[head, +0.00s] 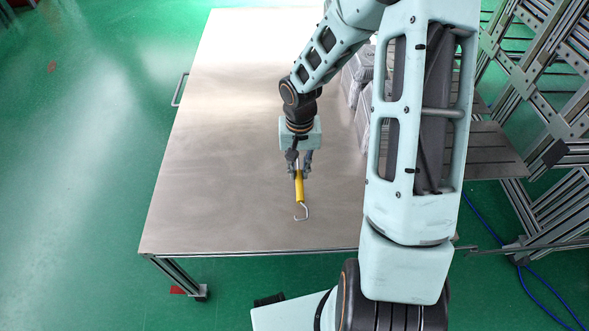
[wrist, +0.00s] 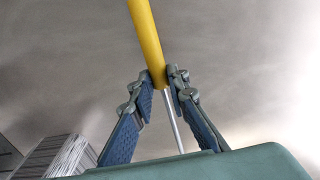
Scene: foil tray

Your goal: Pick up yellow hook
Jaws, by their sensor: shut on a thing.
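The yellow hook (head: 299,188) has a yellow handle and a bent silver metal end that points toward the near edge of the table. In the head view my gripper (head: 299,174) is over the metal table, around the hook's far part. In the wrist view the yellow handle (wrist: 147,42) runs up from between the fingertips, and a thin silver rod runs down between the fingers. My gripper (wrist: 159,84) is shut on the hook near where handle and rod meet. I cannot tell whether the hook is lifted clear of the table.
The metal table (head: 220,150) is bare to the left of my gripper. Grey foil-like trays (head: 357,72) stand at the table's right side, partly behind my arm. They also show in the wrist view (wrist: 62,157). A metal frame (head: 550,60) stands at the right.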

